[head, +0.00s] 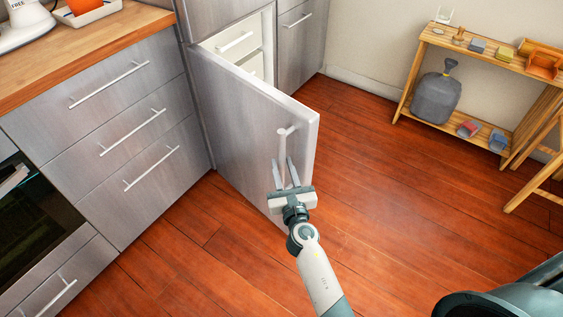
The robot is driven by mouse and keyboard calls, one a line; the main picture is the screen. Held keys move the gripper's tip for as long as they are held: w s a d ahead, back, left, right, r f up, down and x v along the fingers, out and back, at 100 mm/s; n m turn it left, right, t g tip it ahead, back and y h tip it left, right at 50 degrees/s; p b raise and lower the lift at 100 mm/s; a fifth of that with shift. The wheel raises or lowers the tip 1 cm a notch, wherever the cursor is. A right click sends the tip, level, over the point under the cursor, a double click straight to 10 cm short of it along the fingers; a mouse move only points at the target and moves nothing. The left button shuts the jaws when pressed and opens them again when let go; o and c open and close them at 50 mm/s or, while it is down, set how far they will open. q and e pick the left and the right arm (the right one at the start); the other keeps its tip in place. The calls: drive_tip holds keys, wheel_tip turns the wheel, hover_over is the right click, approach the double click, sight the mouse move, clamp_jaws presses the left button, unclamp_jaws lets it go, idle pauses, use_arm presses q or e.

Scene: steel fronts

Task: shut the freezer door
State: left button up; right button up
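The freezer door (240,115) is a steel-fronted panel with a white edge, standing wide open and swung out into the room. Its hinge side is at the left, against the cabinet. White freezer drawers (236,42) show in the opening behind it. A pale vertical bar handle (282,150) is near the door's free edge. My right gripper (284,163) is at the lower part of this handle, its two fingers apart, one on each side of the bar. Whether they touch the bar is unclear. My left gripper is not in view.
Steel drawer fronts (105,95) under a wooden counter (75,55) stand left of the door, with a dark oven (35,225) below left. A wooden shelf (490,60) with small items stands at the right wall. The wooden floor (400,205) between is clear.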

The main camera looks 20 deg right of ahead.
drive_tip(key=shift+w+d, duration=0.1)
drive_tip(key=shift+w, duration=0.8)
drive_tip(key=shift+c, duration=0.2)
clamp_jaws()
drive_tip(key=shift+d, duration=0.2)
